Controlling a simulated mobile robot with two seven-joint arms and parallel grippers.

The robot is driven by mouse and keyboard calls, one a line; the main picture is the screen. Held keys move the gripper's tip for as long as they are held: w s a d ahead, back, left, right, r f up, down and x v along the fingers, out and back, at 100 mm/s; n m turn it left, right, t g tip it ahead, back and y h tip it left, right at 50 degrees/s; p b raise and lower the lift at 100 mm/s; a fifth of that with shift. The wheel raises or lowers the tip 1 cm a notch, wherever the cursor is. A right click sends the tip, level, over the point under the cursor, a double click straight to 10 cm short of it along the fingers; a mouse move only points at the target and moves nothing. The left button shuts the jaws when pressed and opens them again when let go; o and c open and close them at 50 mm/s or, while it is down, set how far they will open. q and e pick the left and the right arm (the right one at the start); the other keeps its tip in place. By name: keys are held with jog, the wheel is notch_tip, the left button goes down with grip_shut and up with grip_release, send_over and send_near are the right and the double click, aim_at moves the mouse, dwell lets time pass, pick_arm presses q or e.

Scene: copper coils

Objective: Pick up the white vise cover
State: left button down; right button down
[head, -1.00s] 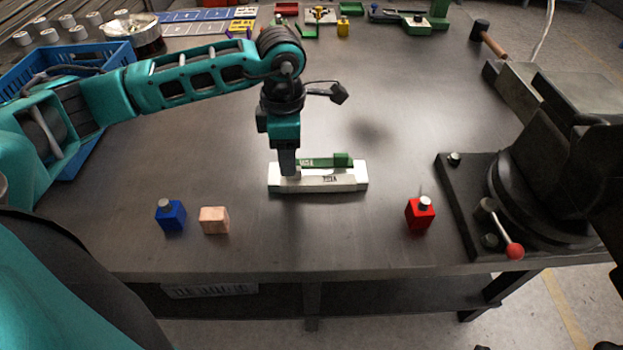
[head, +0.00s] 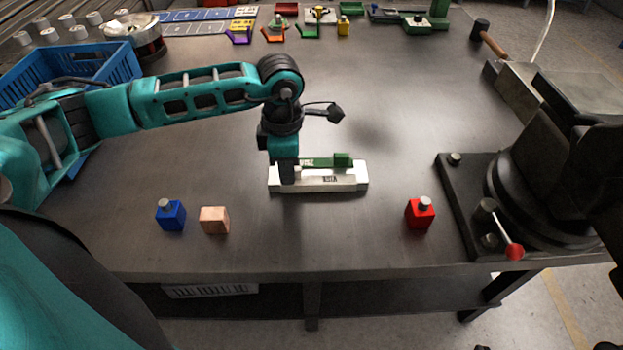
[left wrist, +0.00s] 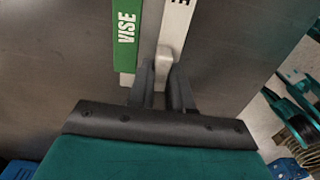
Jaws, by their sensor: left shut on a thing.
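The white vise cover (head: 325,183) lies on the dark table in front of the green vise cover (head: 325,162), close beside it. In the left wrist view the white cover (left wrist: 175,35) and the green cover (left wrist: 126,35), lettered VISE, run side by side. My left gripper (head: 288,180) points down at the left end of the white cover. In the left wrist view its fingers (left wrist: 162,88) are shut on the raised block at that end. The cover appears to rest on the table. My right gripper does not show.
A blue block (head: 171,216), a copper-coloured block (head: 214,220) and a red block (head: 419,214) stand along the front. A large dark vise (head: 545,195) fills the right side. A blue crate (head: 80,70) stands at the back left. The table's middle right is clear.

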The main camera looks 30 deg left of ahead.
pick_arm(q)
jog(key=shift+r, duration=0.1)
dwell(0.3)
notch_tip(320, 180, up, 20)
jog(key=p, duration=0.1)
dwell(0.3)
dwell(1.0)
